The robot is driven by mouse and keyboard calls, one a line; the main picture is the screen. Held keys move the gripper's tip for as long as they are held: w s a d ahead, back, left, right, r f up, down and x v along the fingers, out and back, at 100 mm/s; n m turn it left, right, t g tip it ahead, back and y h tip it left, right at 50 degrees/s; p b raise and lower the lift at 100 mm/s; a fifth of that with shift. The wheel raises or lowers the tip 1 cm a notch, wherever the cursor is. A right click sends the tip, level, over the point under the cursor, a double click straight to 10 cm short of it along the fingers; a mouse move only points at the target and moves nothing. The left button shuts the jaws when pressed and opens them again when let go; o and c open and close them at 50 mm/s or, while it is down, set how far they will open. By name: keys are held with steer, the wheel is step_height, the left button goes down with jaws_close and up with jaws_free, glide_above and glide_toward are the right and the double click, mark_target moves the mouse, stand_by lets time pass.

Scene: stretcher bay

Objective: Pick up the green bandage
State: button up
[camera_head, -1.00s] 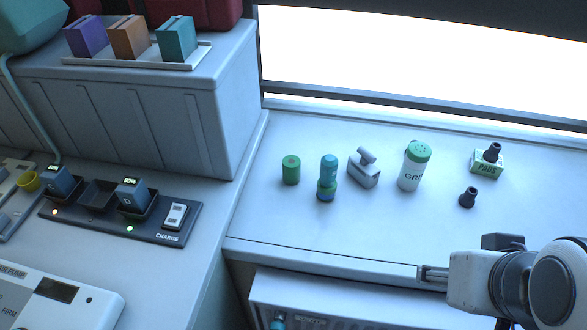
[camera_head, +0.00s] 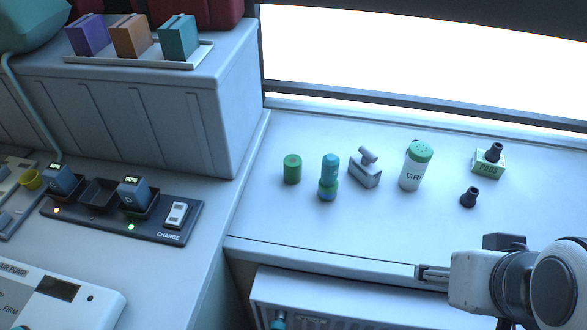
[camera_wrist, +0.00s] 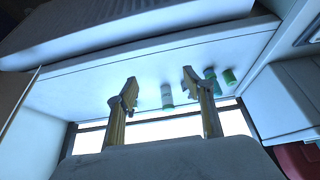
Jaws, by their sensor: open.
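The green bandage (camera_head: 292,169) appears to be the short green cylinder standing upright on the white counter, leftmost in its row. It also shows in the wrist view as a small green cylinder (camera_wrist: 229,76) to the right of my fingers. My gripper (camera_head: 428,273) is at the counter's front edge, well to the right of and nearer than the bandage. In the wrist view my gripper (camera_wrist: 160,77) has its two fingers spread, with nothing held between them.
A grey cabinet (camera_head: 170,125) rises at left.

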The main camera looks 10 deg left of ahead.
stand_by(0.3)
steer(key=n+t+y, duration=0.2)
steer(key=t+y, duration=0.1)
steer(key=t, duration=0.6)
glide_above(292, 171)
step_height(292, 171, down, 14)
steer(key=shift+g+h, duration=0.6)
steer(key=s+f, duration=0.2)
steer(key=s, duration=0.1)
steer(key=s+f, duration=0.1)
steer(key=shift+s+d+f, duration=0.25)
steer(key=shift+d+f, duration=0.1)
steer(key=shift+f, duration=0.1)
steer(key=shift+x, duration=1.25)
